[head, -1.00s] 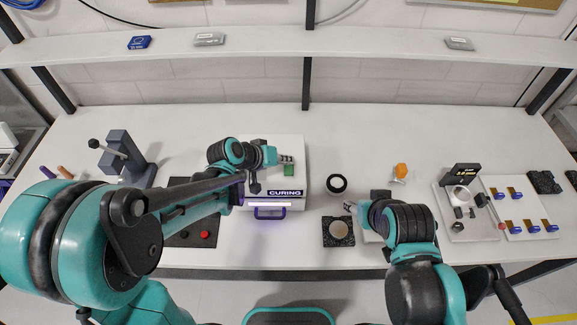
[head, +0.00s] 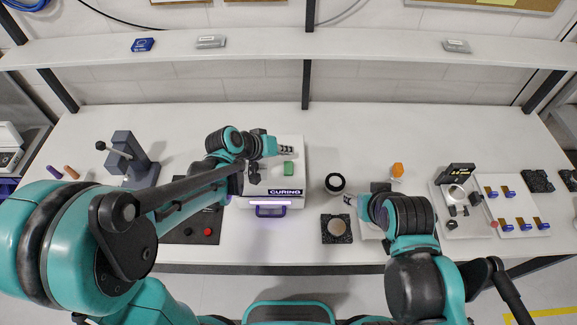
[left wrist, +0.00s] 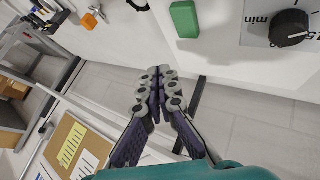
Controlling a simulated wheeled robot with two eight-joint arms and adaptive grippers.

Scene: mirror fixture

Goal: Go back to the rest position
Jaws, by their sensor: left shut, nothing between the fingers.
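My left gripper (head: 286,150) is shut and empty, above the top of the white curing box (head: 296,180). In the left wrist view its fingers (left wrist: 158,88) are together with nothing between them. A green block-like button (left wrist: 185,19) on the box lies just beyond the fingertips, apart from them; it also shows in the head view (head: 288,168). A black dial (left wrist: 290,28) sits beside it. My right gripper (head: 350,200) is low over the table's front, near a round disc on a black pad (head: 336,229); its fingers are too small to judge.
A dark lever press (head: 131,160) stands at the left. A black ring (head: 335,183) and an orange piece (head: 397,169) lie right of the box. Trays with parts (head: 518,226) are at the right. A shelf (head: 380,47) runs along the back. The back of the table is mostly clear.

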